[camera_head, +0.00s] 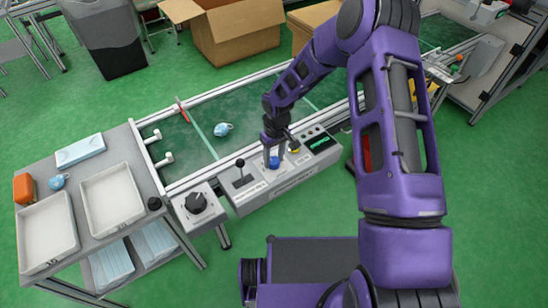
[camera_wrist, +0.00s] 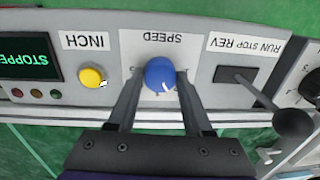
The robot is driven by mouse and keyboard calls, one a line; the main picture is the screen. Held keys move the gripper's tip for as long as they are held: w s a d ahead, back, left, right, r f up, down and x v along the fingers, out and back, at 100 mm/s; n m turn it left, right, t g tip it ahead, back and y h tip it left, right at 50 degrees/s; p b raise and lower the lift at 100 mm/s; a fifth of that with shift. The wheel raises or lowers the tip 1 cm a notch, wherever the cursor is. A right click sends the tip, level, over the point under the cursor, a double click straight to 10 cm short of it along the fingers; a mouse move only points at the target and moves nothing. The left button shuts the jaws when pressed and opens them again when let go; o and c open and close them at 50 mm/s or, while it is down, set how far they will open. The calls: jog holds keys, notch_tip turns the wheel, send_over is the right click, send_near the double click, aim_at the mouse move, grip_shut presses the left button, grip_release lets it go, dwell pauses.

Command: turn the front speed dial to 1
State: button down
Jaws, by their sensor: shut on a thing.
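The blue speed dial (camera_wrist: 160,74) sits on the grey control panel (camera_wrist: 210,100), by an upside-down "SPEED" label (camera_wrist: 163,42) in the wrist view. A short white mark on the dial points toward the lower right in that view. The scale numbers around it are too small or covered to read. My gripper (camera_wrist: 160,77) is shut on the dial, one finger on each side. In the head view, my gripper (camera_head: 273,154) reaches down from above onto the panel, and the blue dial (camera_head: 274,163) shows below it.
A yellow INCH button (camera_wrist: 92,77) and a screen reading "STOPPED" (camera_wrist: 25,65) are on one side. A black RUN STOP REV lever (camera_wrist: 290,122) stands on the other. A box with a black knob (camera_head: 196,203) is beside the panel.

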aim_at(273, 157)
jog(key=n, duration=0.5)
jog(key=shift+n, duration=0.3)
jog(key=n, duration=0.5)
jog(key=shift+w+a+n+h, duration=0.1)
jog(key=shift+n+h, duration=0.2)
jog(key=shift+c, duration=1.6)
grip_release()
jog(key=shift+r, duration=0.1)
notch_tip(273, 157, up, 17)
jog(key=p, duration=0.3)
jog(key=shift+w+r, duration=0.15)
jog(key=shift+w, duration=0.25)
